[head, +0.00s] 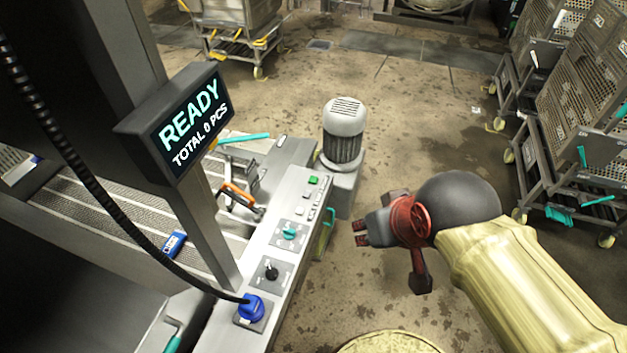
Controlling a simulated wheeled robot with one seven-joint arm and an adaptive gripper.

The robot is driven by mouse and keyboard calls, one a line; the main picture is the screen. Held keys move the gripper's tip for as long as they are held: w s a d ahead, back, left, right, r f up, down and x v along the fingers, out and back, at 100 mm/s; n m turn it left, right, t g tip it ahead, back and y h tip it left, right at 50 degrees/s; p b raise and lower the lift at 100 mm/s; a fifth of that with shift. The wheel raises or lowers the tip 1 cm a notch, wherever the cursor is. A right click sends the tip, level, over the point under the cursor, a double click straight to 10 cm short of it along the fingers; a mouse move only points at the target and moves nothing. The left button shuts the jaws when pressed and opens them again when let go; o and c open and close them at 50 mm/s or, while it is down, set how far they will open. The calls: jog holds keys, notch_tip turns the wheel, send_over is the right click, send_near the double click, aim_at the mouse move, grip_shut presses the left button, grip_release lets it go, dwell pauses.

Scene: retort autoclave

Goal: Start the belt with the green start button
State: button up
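The green start button (313,180) is a small square at the far end of the pale control panel (256,241), beside the belt. A screen (190,121) on the post above the belt reads "READY" and "TOTAL 0 PCS". The belt (95,205) is a ridged grey surface at left, partly hidden by the post and screen. My gripper (361,233) is to the right of the panel, apart from it, with its fingers pointing left toward it. It appears empty, and its small fingertips do not show clearly whether they are open or shut.
A grey motor (344,130) stands just beyond the panel. Wheeled racks (585,95) line the right side. The floor between is open.

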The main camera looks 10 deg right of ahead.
grip_shut()
dwell(1.4)
